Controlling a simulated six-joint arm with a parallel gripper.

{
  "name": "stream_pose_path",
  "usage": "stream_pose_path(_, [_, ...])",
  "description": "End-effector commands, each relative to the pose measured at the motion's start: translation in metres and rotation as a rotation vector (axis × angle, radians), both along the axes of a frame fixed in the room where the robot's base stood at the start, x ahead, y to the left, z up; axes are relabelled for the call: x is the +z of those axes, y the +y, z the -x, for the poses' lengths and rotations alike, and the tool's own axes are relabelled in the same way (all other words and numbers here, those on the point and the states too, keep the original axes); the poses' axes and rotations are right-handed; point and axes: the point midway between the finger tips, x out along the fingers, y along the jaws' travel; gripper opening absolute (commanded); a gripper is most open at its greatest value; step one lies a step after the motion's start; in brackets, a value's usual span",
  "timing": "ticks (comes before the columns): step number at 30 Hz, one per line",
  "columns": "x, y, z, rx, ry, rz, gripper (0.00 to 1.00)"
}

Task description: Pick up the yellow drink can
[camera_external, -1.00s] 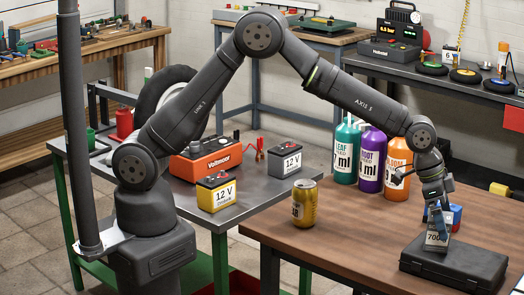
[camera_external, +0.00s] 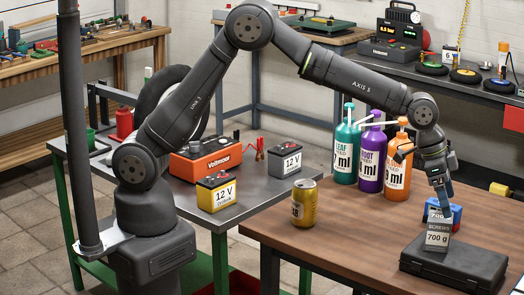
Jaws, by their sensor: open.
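The yellow drink can (camera_external: 305,204) stands upright on the brown wooden table (camera_external: 345,250), near its left edge. My gripper (camera_external: 437,208) is well to the right of the can, pointing down just above a grey box labelled 700 g (camera_external: 439,236). The gripper is open. The box stands on a black case (camera_external: 454,266). I cannot tell whether the fingers touch the box.
Teal (camera_external: 346,152), purple (camera_external: 370,158) and orange (camera_external: 397,168) pump bottles stand behind the can. A yellow battery (camera_external: 216,192) stands on the metal bench at left. The table between can and case is clear.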

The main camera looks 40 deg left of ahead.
Motion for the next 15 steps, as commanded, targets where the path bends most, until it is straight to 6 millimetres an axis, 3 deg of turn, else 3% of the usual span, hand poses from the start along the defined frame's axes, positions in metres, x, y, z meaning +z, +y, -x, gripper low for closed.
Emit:
stream_pose_path(1, [0.021,-0.001,-0.001,0.0,-0.004,0.006,0.85])
stream_pose_path(3, [0.045,-0.001,0.0,0.0,-0.003,0.005,0.85])
stream_pose_path(9, [0.105,-0.001,0.0,-0.001,-0.003,0.004,0.85])
stream_pose_path(15, [0.109,0.046,-0.014,-0.002,-0.001,-0.047,0.85])
